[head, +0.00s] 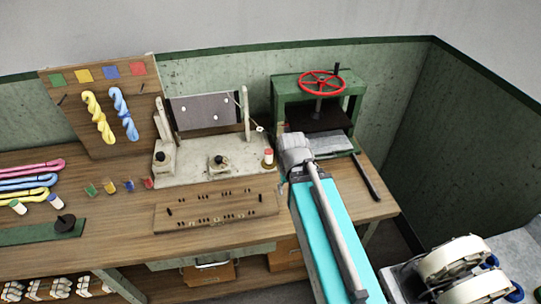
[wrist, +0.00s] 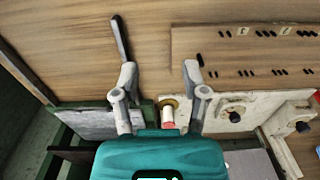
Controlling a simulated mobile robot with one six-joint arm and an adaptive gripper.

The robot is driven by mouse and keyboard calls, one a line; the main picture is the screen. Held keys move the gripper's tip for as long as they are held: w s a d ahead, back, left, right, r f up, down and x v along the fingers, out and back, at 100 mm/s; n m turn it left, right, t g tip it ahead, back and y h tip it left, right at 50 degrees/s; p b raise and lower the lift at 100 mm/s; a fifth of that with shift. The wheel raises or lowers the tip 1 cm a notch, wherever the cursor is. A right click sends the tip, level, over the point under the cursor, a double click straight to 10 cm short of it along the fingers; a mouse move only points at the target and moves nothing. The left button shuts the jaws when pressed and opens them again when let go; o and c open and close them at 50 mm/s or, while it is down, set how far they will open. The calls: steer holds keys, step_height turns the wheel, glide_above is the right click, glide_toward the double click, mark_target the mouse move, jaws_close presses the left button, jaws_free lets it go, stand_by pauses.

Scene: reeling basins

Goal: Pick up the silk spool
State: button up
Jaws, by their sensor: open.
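A small silk spool with a white body and red end (head: 268,157) stands at the right end of a pale stone slab in the head view. It also shows in the wrist view (wrist: 168,117), on a round tan base. My gripper (wrist: 161,70) is open and empty, its two grey fingers apart. In the wrist picture the spool appears between the fingers, close to the teal gripper body; I cannot tell the height gap.
A green press with a red wheel (head: 321,82) stands behind my arm. A dark bar (head: 366,178) lies at right. A wooden pegboard (head: 215,210) lies in front of the slab (head: 205,170), which carries knobs and posts. Other spools (head: 18,207) lie at left.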

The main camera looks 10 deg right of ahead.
steer(key=shift+o, duration=0.3)
